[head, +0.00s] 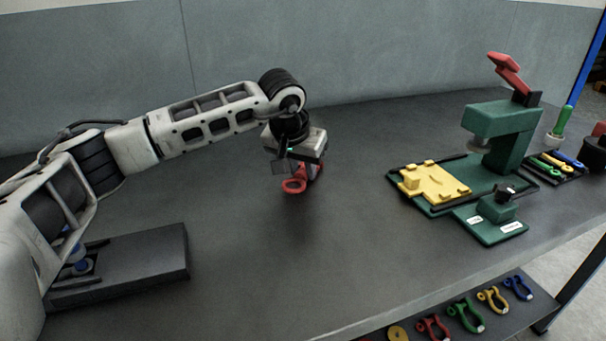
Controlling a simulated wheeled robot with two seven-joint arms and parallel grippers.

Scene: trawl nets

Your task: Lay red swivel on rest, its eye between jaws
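My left gripper (297,172) points down over the middle of the table and is shut on the red swivel (293,186). The swivel's red eye hangs out below the fingers toward the left, above the table; the fingers hide part of its body. To the right stands a green press (500,120) with a raised red lever (509,72). A yellow block with raised lugs (432,182), which looks like the rest, lies on its green base, well apart from the swivel. I cannot clearly make out the jaws. My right gripper is not in view.
A small green block with a black knob (497,208) stands in front of the press. A dark tray (554,170) of coloured pieces lies right of it. Several coloured shackles (465,314) lie on a lower front shelf. The table between swivel and press is clear.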

